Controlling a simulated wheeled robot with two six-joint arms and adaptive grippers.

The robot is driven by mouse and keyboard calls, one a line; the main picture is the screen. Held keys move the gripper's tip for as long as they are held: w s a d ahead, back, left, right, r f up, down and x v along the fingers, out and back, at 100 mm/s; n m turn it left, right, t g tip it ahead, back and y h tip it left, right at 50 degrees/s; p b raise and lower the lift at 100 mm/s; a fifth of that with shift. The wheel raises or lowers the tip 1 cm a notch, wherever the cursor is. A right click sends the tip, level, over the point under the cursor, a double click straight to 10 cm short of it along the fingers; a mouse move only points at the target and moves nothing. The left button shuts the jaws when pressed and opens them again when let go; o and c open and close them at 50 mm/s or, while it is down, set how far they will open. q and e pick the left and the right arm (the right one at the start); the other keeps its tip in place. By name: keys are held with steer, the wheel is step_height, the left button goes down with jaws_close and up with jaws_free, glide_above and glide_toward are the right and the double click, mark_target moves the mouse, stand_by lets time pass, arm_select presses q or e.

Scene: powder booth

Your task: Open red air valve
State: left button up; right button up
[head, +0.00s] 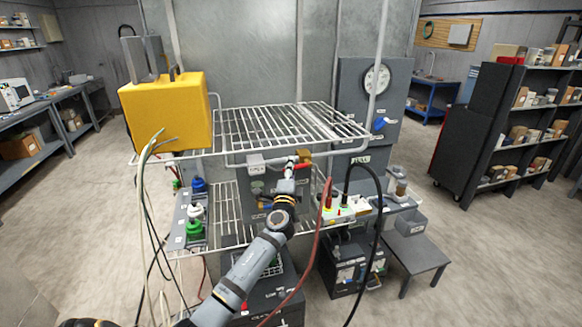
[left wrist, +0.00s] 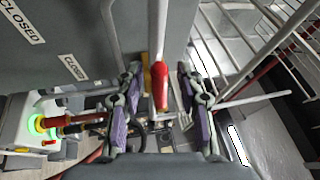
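The red air valve handle (left wrist: 160,86) is a short red grip on a pale stem in the left wrist view. The valve body is mostly hidden behind the gripper. My right gripper is not in view.
A wire shelf (head: 262,125) overhangs the gripper, with a yellow box (head: 166,110) at its left. A gauge panel (head: 352,100), red and black hoses, and a lit control box (head: 340,208) are close on the right. A low grey stool (head: 415,252) stands front right.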

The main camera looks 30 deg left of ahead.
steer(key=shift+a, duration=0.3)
arm_select(q)
jaws_close()
